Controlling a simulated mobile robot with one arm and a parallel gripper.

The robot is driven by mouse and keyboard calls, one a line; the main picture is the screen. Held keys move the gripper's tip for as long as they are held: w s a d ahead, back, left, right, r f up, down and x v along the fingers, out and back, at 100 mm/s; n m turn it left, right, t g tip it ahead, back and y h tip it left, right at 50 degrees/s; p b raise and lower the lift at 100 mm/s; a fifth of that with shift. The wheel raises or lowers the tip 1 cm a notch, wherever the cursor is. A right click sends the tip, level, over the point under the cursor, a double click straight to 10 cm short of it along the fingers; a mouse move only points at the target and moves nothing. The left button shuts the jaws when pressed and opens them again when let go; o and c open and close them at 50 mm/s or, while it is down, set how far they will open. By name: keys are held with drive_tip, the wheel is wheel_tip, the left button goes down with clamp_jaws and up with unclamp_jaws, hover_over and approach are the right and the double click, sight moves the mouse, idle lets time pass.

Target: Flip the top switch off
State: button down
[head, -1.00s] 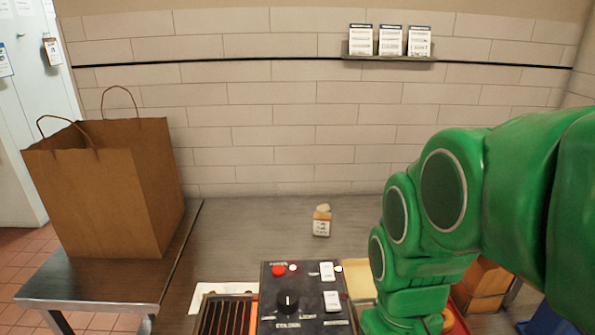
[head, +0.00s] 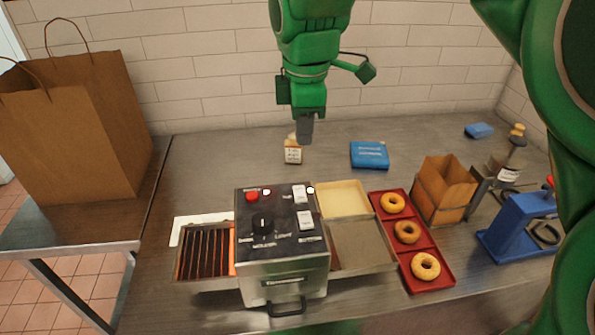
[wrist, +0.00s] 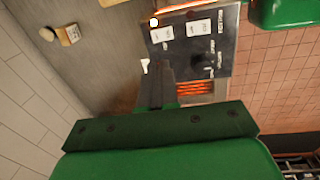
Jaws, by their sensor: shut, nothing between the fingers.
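The control panel (head: 279,222) is the dark top of the metal machine at the front centre. The top switch (head: 299,194) is a white rocker at its upper right, with a white lamp (head: 310,189) beside it. A second white rocker (head: 305,220) sits below. My gripper (head: 305,140) is shut and empty, pointing down behind the panel, apart from it. In the wrist view my gripper (wrist: 154,72) shows in front of the panel's edge. There the top switch (wrist: 162,34) is in plain sight, with the lower rocker (wrist: 198,28) to its right. I cannot tell the rocker's tilt.
A black knob (head: 262,223) and a red button (head: 252,196) are on the panel's left. Glowing heating bars (head: 205,253) lie left of the machine. A red tray (head: 430,268) of bagels is right. A small carton (head: 293,154) stands behind.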

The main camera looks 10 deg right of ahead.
sight(300, 190)
drive_tip(key=shift+w+a+r+n, duration=0.1)
drive_tip(key=shift+w+r+n, duration=0.15)
drive_tip(key=shift+w+n, duration=0.1)
drive_tip(key=f, duration=0.4)
drive_tip(key=w+f, duration=0.1)
drive_tip(key=f, duration=0.8)
drive_tip(key=shift+w+f, duration=0.35)
drive_tip(key=shift+f, duration=0.1)
drive_tip(key=shift+f, duration=0.1)
drive_tip(key=shift+f, duration=0.15)
idle(0.3)
drive_tip(key=shift+s+r, duration=0.25)
drive_tip(key=shift+s, duration=0.5)
